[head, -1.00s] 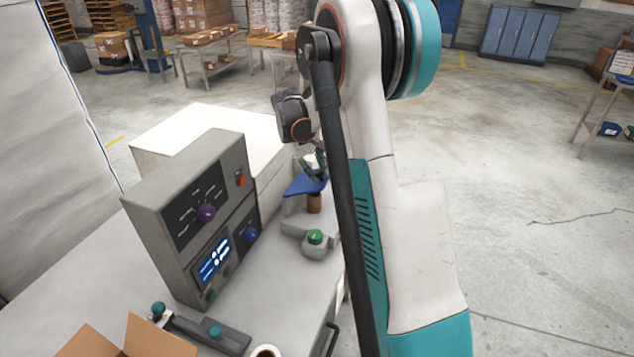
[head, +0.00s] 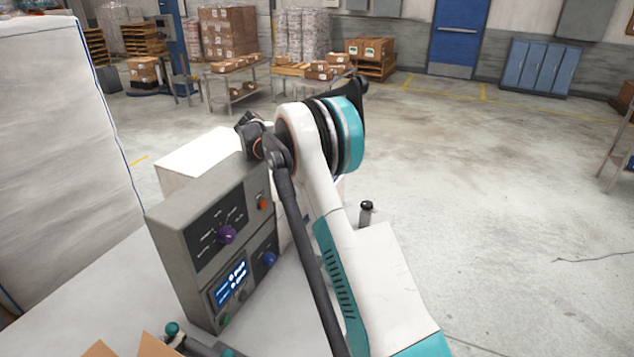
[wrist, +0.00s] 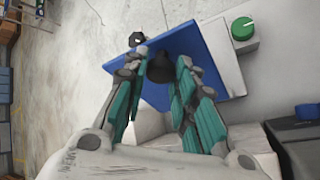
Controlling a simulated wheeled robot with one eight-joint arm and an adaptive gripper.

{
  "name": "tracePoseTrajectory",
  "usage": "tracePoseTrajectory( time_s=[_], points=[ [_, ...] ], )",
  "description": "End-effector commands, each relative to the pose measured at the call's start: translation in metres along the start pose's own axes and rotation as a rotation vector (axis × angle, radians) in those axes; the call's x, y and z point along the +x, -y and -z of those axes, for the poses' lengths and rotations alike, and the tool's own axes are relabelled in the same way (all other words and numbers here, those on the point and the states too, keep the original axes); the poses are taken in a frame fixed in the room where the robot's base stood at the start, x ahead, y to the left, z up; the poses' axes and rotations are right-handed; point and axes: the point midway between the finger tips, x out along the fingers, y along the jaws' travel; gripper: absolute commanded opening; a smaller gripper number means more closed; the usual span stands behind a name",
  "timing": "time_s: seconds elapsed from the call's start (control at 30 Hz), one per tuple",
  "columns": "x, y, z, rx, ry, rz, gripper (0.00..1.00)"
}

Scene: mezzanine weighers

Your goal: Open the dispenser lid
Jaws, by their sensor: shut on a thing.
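The dispenser lid (wrist: 208,48) looks like a flat blue panel in the wrist view, with a dark round knob (wrist: 158,70) on its near part. My gripper (wrist: 161,60) has its teal-padded fingers on either side of the knob and is shut on it. How far the lid is tilted is hard to tell. In the head view the lid and the gripper's fingers are hidden behind my arm and the grey control box.
The grey control box (head: 180,255) with a purple dial (head: 226,234) and a lit display stands left of my arm. A green button (wrist: 242,28) sits beside the lid. A dark-topped cylinder (head: 366,212) shows right of my arm. Open floor lies to the right.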

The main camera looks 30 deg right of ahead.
Motion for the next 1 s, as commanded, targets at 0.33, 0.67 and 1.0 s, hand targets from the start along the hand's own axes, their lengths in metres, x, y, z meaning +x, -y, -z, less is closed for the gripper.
tracePoseTrajectory(
  time_s=[0.33,0.67,1.0],
  points=[
    [0.0,0.001,0.001,-0.002,0.003,-0.001,0.0],
    [0.0,0.001,0.001,-0.001,0.003,-0.001,0.45],
    [-0.017,0.001,0.001,-0.003,0.002,-0.002,0.45]
  ],
)
